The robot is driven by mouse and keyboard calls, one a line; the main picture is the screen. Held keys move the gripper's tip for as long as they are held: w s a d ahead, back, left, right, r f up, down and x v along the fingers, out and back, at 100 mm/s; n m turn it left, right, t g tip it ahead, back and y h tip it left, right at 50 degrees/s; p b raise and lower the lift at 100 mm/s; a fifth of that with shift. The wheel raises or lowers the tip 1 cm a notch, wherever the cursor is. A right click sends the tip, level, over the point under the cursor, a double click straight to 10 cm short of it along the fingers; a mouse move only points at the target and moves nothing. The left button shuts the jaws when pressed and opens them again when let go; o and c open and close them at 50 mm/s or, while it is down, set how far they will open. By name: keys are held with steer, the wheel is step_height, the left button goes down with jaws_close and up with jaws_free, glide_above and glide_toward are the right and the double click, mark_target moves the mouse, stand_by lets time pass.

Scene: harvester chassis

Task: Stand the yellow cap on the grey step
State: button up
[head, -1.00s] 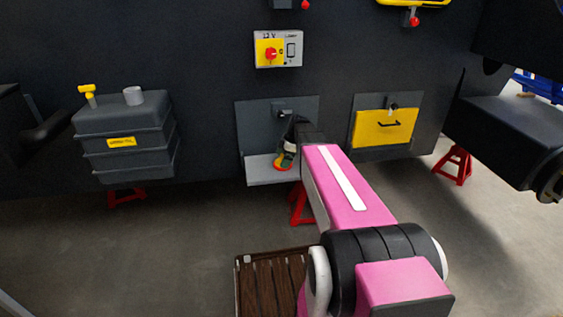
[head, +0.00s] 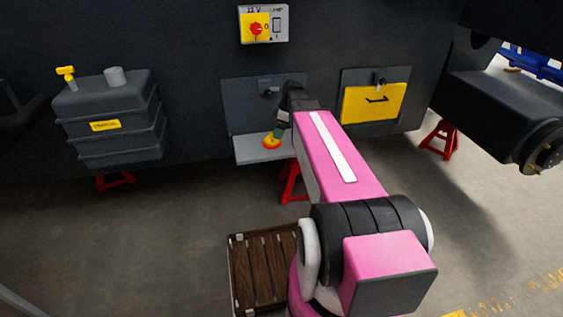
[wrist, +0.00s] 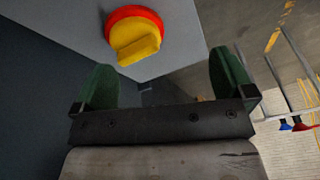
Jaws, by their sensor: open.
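The yellow cap (wrist: 137,42) has a red round rim and a raised yellow grip. It stands rim down on the grey step (wrist: 185,30), with its grip facing the wrist camera. In the head view the cap (head: 271,141) is on the grey step (head: 255,152), towards the middle of its top. My gripper (wrist: 165,80) has two green fingers spread wide with nothing between them. The cap lies beyond the fingertips in the wrist view, apart from them. In the head view my gripper (head: 279,128) is just above the cap and partly overlaps it.
A dark tank (head: 107,120) with a yellow T-shaped handle (head: 67,76) and a grey neck (head: 114,76) is at the left. A yellow panel (head: 374,103) is right of the step. A red stand (head: 291,180) is below. A 12 V switch box (head: 263,24) is above.

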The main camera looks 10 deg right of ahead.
steer(key=s+a+f+m+h, duration=0.1)
steer(key=s+f+m, duration=0.3)
steer(key=s+m, duration=0.3)
steer(key=s+a+f+m+h, duration=0.1)
steer(key=s+f+m, duration=0.4)
steer(key=s, duration=0.5)
steer(key=shift+a+f+m+h, duration=0.35)
steer(key=shift+m+h, duration=0.45)
steer(key=shift+m, duration=0.4)
steer(key=shift+s, duration=0.1)
